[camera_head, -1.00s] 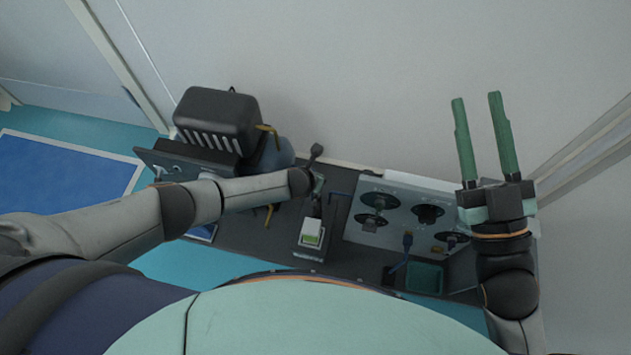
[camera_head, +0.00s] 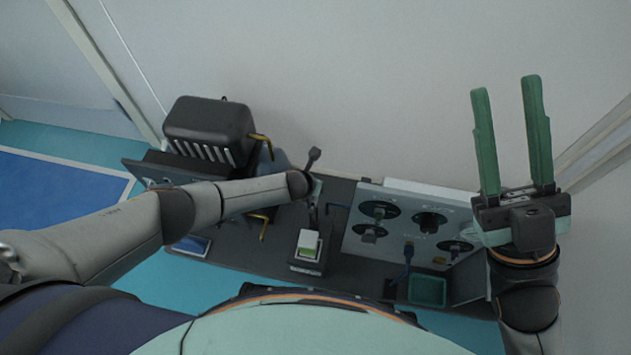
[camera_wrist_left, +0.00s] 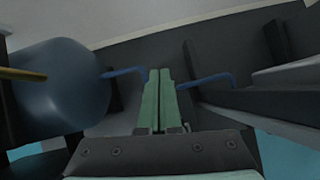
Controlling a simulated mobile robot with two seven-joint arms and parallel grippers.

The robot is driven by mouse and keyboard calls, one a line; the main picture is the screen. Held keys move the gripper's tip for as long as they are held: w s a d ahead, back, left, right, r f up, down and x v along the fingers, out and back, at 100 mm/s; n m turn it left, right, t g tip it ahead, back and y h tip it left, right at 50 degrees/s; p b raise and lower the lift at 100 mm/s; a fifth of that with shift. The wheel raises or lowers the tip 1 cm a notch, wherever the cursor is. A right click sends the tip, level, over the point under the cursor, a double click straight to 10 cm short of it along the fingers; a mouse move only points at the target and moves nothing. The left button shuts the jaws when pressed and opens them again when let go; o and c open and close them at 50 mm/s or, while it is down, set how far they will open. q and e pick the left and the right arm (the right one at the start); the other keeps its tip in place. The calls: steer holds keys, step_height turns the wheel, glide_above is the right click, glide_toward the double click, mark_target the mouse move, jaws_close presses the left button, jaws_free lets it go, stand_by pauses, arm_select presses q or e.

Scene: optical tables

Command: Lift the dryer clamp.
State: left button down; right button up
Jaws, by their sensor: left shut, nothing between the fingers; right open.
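I cannot tell for certain which part is the dryer clamp. In the head view my left wrist mostly hides that gripper. My right gripper (camera_head: 507,88) is open and empty, its green fingers pointing up, beyond the bench's right end.
A black slotted unit (camera_head: 209,130) stands left of my left wrist, with a blue-grey cylinder (camera_wrist_left: 62,88) beside it. A white-and-green switch box (camera_head: 308,245), a grey panel with round sockets (camera_head: 400,228) and a green tray (camera_head: 428,290) lie to the right. A wall is behind.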

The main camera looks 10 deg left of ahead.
arm_select(q)
steer(key=shift+r, duration=0.1)
arm_select(e)
steer(key=shift+r, duration=0.1)
